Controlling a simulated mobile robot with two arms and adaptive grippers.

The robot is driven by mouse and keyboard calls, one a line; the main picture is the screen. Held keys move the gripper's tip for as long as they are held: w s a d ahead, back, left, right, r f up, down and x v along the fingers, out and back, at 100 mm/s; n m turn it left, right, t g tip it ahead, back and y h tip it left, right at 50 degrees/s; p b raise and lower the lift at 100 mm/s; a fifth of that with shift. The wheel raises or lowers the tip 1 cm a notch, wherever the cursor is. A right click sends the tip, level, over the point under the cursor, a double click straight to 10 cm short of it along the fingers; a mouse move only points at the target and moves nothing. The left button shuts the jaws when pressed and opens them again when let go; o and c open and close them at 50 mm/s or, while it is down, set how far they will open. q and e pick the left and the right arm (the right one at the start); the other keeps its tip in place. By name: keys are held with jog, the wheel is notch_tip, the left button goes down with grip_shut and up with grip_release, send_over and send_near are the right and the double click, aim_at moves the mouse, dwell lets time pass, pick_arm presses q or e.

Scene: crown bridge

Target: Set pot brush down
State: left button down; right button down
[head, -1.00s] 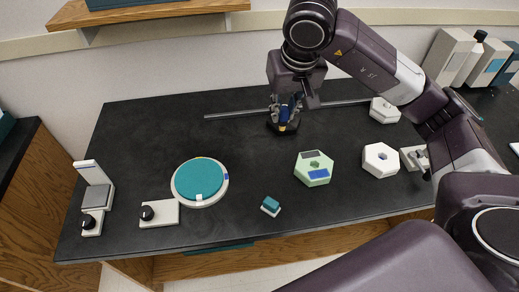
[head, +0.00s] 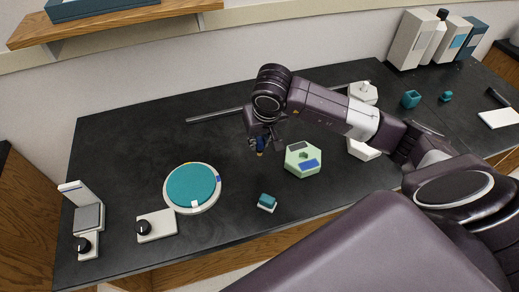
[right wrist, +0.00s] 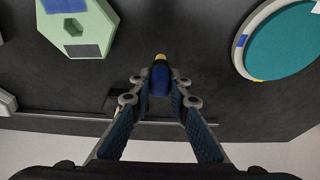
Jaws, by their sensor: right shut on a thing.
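My right gripper (head: 258,140) is shut on the pot brush, a small dark-blue piece with a yellow end (head: 261,152). In the right wrist view the brush (right wrist: 160,80) sits between the two fingers (right wrist: 158,102), its yellow end pointing away from the palm. The brush appears over the dark worktop (head: 120,130), left of a green hexagonal block (head: 303,146). I cannot tell whether it touches the worktop. My left gripper is not in view.
A round teal pad with a white rim (head: 192,187) lies to the left. A small teal-and-white block (head: 267,202) is near the front edge. A thin grey rail (head: 215,114) runs behind the gripper. White hexagonal blocks (head: 364,93) stand right, partly behind my arm.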

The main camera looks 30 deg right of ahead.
aim_at(260, 151)
jog(key=shift+f+p, duration=0.4)
jog(key=shift+f, duration=2.25)
jog(key=shift+f, duration=0.2)
jog(key=c, duration=1.8)
grip_release()
jog(key=shift+r, duration=0.15)
